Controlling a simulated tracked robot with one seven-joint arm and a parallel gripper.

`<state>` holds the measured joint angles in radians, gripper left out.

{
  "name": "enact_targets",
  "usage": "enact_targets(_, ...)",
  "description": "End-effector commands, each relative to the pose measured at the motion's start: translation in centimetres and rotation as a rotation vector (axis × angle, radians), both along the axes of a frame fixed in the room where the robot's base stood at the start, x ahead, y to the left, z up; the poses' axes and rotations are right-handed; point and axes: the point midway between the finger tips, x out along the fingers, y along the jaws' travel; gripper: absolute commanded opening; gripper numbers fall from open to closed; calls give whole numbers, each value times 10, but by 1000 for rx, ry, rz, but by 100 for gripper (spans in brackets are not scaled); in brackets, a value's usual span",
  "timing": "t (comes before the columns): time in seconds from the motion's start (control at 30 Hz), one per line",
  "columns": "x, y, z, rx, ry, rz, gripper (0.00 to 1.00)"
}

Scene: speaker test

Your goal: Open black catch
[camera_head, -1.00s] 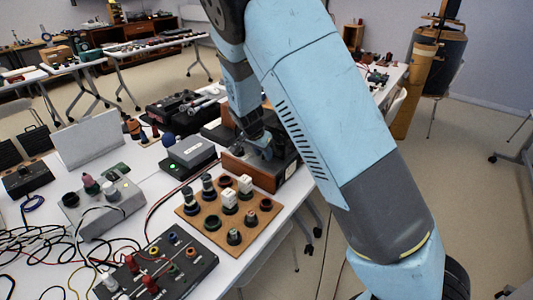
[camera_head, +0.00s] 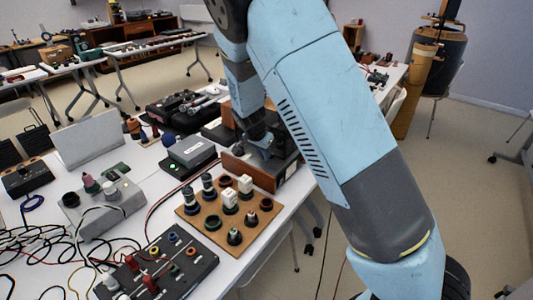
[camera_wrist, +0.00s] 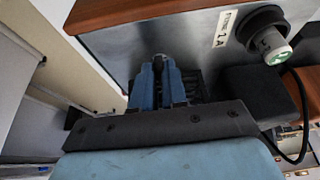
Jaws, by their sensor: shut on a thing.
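A wood-sided box (camera_head: 250,173) stands near the right edge of the white table, under my arm in the head view. My gripper (camera_head: 262,141) is at its top. In the wrist view, my gripper's two blue fingers (camera_wrist: 171,84) are close together beside the box's grey metal panel (camera_wrist: 185,45). They are shut on a small dark part (camera_wrist: 158,63), likely the black catch, mostly hidden between the fingertips. The panel has a brown wooden edge, a white label and a black round fitting (camera_wrist: 266,34) with a green and white end.
A board with several knobs and sockets (camera_head: 184,217) lies in front of the box. Dark equipment (camera_head: 182,107) stands behind. Loose cables (camera_head: 50,250) cover the table's left. Open floor is to the right.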

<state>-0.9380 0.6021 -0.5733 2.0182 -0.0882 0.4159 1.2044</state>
Motion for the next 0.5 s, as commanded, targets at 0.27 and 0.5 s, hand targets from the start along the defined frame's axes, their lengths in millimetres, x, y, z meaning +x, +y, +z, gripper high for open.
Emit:
enact_targets(0.27,-2,-1,-1,-12,11,17,0)
enact_targets(0.5,-4,-1,-2,-10,12,155,0)
